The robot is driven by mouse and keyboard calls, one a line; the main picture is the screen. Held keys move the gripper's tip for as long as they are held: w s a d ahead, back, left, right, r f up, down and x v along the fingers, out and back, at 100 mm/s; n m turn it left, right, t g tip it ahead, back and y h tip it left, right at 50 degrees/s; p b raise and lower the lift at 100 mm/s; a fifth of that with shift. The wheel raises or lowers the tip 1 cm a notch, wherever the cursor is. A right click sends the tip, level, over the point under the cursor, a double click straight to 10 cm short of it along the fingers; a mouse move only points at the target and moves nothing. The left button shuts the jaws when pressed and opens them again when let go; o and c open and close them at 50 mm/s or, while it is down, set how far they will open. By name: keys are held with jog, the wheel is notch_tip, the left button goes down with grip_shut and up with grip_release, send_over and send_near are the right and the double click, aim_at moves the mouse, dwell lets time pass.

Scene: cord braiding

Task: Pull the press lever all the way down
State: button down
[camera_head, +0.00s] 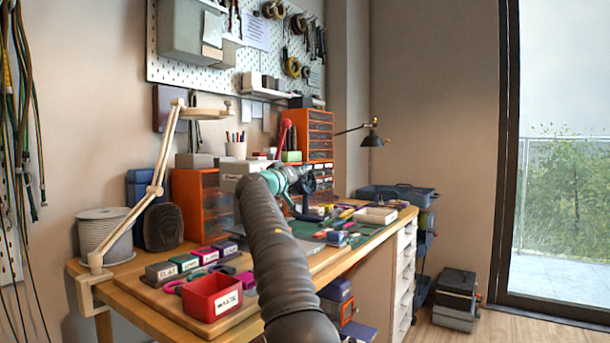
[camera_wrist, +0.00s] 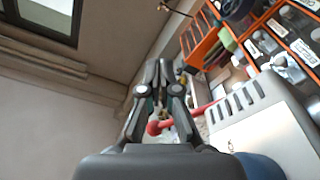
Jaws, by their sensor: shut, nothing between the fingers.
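The press lever (camera_head: 285,134) is a red arm with a rounded knob at its upper end. It stands up, slightly tilted, behind my wrist in the head view. In the wrist view the red lever (camera_wrist: 205,108) runs across behind my gripper's linkage, with its knob showing near the middle. My gripper (camera_wrist: 160,68) is shut and empty, its dark fingers together. In the head view it (camera_head: 310,184) is above the workbench, lower than the knob. The lever's base is hidden by my arm, and I cannot tell whether the gripper touches the lever.
The wooden workbench (camera_head: 140,284) holds a red waste bin (camera_head: 212,297), small labelled boxes, a cord spool (camera_head: 104,236) and a lamp arm (camera_head: 140,208). Orange drawer units (camera_head: 320,150) stand behind. A pale slotted housing (camera_wrist: 265,120) is close at the right in the wrist view.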

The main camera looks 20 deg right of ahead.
jog(key=r+b+v, duration=0.1)
jog(key=b+v, duration=0.1)
jog(key=v, duration=0.6)
jog(key=shift+a, duration=0.15)
jog(key=shift+s, duration=0.1)
